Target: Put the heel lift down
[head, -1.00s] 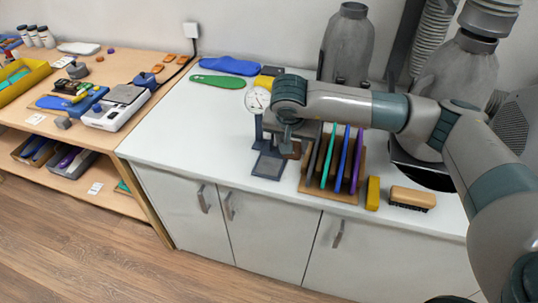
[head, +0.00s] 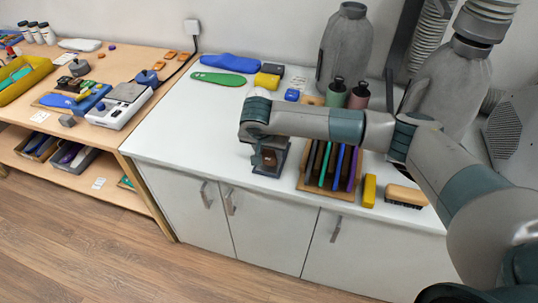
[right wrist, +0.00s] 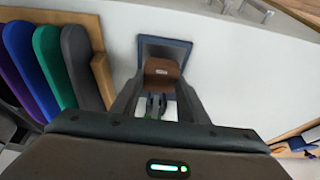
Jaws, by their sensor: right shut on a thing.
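The brown heel lift (right wrist: 162,72) is between the fingertips of my right gripper (right wrist: 160,90) in the right wrist view. In the head view the lift (head: 268,159) shows below my right gripper (head: 262,148), over the dark blue-edged plate (head: 283,160) of the dial gauge. The plate (right wrist: 187,46) also shows around the lift in the right wrist view. I cannot tell whether the lift touches the plate. My arm hides most of the gauge. My left gripper is out of view.
A wooden rack (head: 312,187) of colored insoles stands just right of the plate. A yellow block (head: 369,190) and a brush (head: 405,196) lie farther right. Blue (head: 230,63) and green (head: 217,78) insoles lie behind. The white counter left of the plate is clear.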

